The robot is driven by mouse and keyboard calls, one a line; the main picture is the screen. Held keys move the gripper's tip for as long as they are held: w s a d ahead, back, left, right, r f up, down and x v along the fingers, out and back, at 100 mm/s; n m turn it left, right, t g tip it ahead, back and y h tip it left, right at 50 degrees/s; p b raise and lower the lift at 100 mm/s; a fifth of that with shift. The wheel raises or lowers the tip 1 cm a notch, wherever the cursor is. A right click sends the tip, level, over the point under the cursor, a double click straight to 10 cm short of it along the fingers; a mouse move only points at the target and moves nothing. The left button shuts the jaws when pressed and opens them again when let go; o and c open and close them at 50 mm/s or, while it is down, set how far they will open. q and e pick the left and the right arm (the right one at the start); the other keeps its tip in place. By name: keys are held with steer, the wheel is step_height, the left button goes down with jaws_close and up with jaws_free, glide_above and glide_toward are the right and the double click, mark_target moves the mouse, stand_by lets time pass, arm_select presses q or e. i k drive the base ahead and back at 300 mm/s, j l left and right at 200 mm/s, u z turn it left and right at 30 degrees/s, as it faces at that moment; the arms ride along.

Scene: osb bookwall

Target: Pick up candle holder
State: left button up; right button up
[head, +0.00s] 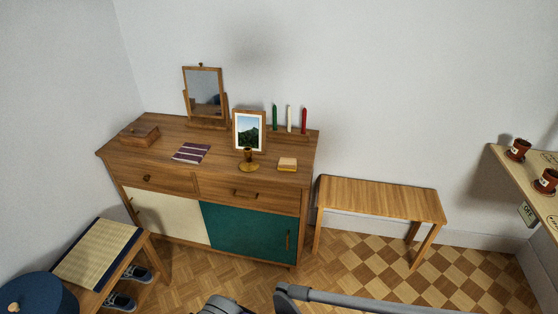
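A small brass candle holder (248,164) stands upright on the wooden dresser (215,165), near the middle of its top and in front of a framed picture. It holds no candle that I can see. A green candle (275,118), a white candle (290,119) and a red candle (304,120) stand in a row at the back right of the dresser top, on a low wooden base. Grey parts of my arms show at the bottom edge, well short of the dresser. Neither gripper shows in the head view.
The framed picture (249,131) stands right behind the brass holder. A mirror (204,92), wooden box (139,134), striped cloth (191,152) and small block (287,164) share the dresser top. A stool (97,252) stands front left, a bench (380,196) right. Floor between is open.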

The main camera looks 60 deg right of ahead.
mark_target(249, 165)
steer(key=z, duration=2)
steer(key=i+l+u, duration=0.1)
steer(key=u, duration=0.35)
steer(key=i+l+u, duration=0.2)
steer(key=u, duration=0.25)
steer(key=i+l+u, duration=0.1)
steer(key=l, duration=0.25)
steer(key=i+l+u, duration=0.25)
steer(key=l, duration=0.45)
steer(key=i+l, duration=0.15)
steer(key=l, duration=0.2)
steer(key=i+l, duration=0.2)
steer(key=l, duration=0.15)
steer(key=i+l, duration=0.15)
steer(key=l, duration=0.2)
